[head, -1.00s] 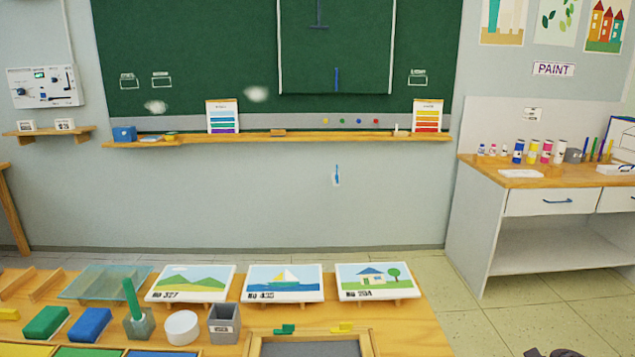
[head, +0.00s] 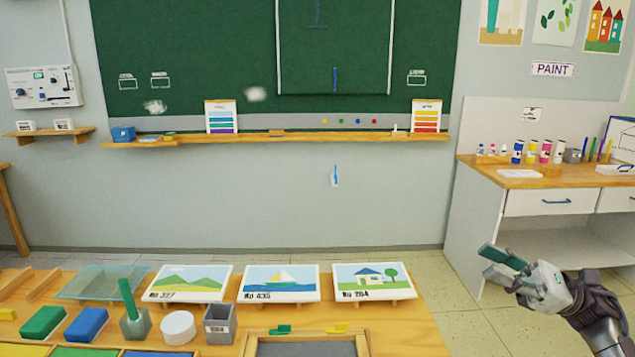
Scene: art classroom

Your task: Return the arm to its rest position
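My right gripper (head: 489,262) is at the lower right of the head view, in front of the white side desk and to the right of the front table. Its two fingers point left and stand a little apart, with nothing seen between them. My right forearm comes in from the bottom right corner. My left arm and gripper are not in view.
The front table (head: 420,335) carries three picture cards, a green block (head: 43,322), a blue block (head: 88,325), a grey cup (head: 221,325) and a framed slate (head: 305,349). The white desk (head: 470,215) holds paint bottles. Open floor lies between them.

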